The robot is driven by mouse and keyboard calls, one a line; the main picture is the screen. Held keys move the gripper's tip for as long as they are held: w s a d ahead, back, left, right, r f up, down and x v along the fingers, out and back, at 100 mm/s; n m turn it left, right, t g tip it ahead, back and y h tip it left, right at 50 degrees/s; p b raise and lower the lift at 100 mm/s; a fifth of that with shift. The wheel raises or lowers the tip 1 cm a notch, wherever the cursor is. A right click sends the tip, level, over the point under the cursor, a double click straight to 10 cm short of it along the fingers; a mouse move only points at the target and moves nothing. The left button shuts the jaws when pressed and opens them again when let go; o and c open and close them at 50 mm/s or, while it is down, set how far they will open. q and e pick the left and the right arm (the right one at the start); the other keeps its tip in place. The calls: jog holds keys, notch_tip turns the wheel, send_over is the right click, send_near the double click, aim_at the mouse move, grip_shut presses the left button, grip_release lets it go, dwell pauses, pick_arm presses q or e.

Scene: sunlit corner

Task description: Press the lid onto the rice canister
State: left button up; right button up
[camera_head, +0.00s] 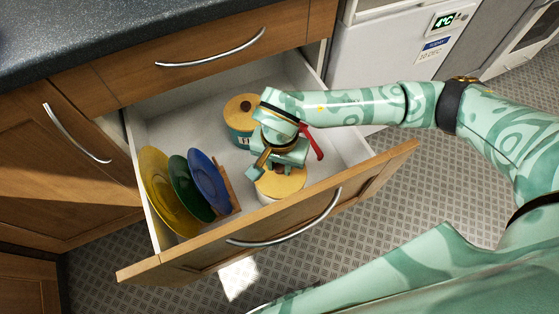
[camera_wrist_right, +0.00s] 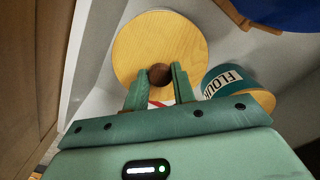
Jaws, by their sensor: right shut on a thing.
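A round pale wooden lid (camera_head: 284,184) with a dark brown knob is at the front of the open drawer. Its knob (camera_wrist_right: 160,73) lies between the fingers of my right gripper (camera_wrist_right: 158,80), which is shut on it. In the head view my right gripper (camera_head: 281,168) reaches down onto the lid from above. A white canister wall (camera_head: 264,198) shows just under the lid's edge; the rest of it is hidden. I cannot tell whether the lid sits flush on it. No rice label is readable. My left gripper is out of view.
A teal flour canister (camera_head: 239,136) with a wooden lid stands behind, also in the wrist view (camera_wrist_right: 229,80). Yellow (camera_head: 156,190), green and blue plates stand in a rack at the drawer's left. The drawer front (camera_head: 195,256) is close to the lid.

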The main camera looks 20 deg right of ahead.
pick_arm(q)
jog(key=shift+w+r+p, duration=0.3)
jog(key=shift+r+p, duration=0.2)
jog(key=shift+p, duration=0.15)
dwell(0.7)
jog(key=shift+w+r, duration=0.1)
pick_arm(e)
jog(key=shift+f, duration=0.3)
dwell(0.5)
pick_arm(q)
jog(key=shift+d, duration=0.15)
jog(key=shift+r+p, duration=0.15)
jog(key=shift+p, duration=0.15)
pick_arm(e)
jog(key=shift+f, duration=0.25)
pick_arm(q)
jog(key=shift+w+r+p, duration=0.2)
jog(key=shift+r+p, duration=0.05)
jog(key=shift+p, duration=0.05)
dwell(0.3)
pick_arm(e)
jog(key=o, duration=1.6)
jog(key=shift+c, duration=0.2)
